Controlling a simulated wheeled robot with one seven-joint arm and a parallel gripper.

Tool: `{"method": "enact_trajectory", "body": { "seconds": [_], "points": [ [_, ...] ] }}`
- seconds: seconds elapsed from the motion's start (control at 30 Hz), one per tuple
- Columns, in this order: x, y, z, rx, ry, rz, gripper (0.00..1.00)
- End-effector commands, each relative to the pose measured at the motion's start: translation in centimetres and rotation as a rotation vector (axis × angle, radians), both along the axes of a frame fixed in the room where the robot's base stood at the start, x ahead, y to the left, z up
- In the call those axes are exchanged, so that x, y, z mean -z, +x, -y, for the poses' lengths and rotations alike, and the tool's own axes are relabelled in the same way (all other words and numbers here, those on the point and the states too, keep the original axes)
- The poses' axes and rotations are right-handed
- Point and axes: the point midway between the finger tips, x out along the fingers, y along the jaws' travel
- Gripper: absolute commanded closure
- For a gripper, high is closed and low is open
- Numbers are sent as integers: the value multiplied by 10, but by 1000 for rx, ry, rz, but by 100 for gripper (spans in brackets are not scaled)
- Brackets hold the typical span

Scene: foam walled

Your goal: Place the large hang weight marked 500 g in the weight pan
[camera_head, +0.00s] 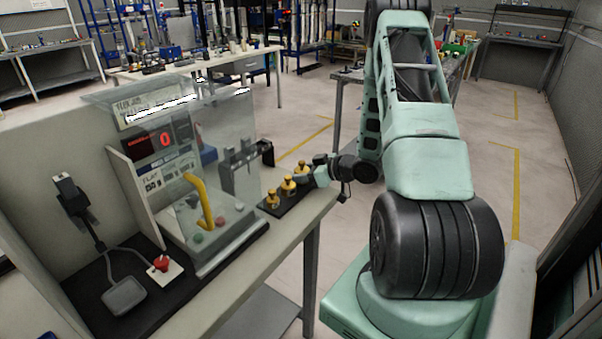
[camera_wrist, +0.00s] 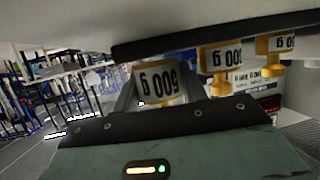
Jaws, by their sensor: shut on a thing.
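The large 500 g hang weight (camera_wrist: 158,82) is brass-coloured with a white label that reads upside down in the wrist view. My gripper (camera_wrist: 160,92) is shut on it, a finger on each side. In the head view my gripper (camera_head: 308,177) is at the far end of the black weight tray (camera_head: 287,206), at the brass weight (camera_head: 301,168) there. I cannot tell whether the held weight touches the tray. I cannot pick out the weight pan for certain in either view.
Two smaller brass weights (camera_head: 272,198) (camera_head: 288,186) stand close beside the held one. A clear-shielded machine (camera_head: 215,190) with a red 0 display (camera_head: 165,140) and a yellow handle (camera_head: 198,200) stands left of the tray. A red button (camera_head: 161,263) is at the near left.

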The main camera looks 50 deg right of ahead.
Motion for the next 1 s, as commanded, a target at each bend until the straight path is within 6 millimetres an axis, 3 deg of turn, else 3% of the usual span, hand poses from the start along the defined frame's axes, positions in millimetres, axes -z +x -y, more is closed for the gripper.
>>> {"method": "enact_trajectory", "body": {
  "seconds": [0.17, 0.2, 0.27, 0.3, 0.67, 0.77, 1.0],
  "points": [
    [4, 0, 0, 0, 0, 1, 97],
    [5, 0, 0, 0, 0, -1, 55],
    [4, 0, 0, 0, 0, -1, 39],
    [4, 0, 0, 0, 0, -1, 36],
    [3, -3, 1, 1, -1, -1, 36],
    [-1, -15, 5, 3, -2, -3, 36],
    [-11, -65, 19, 5, -2, -2, 36]
  ]
}}
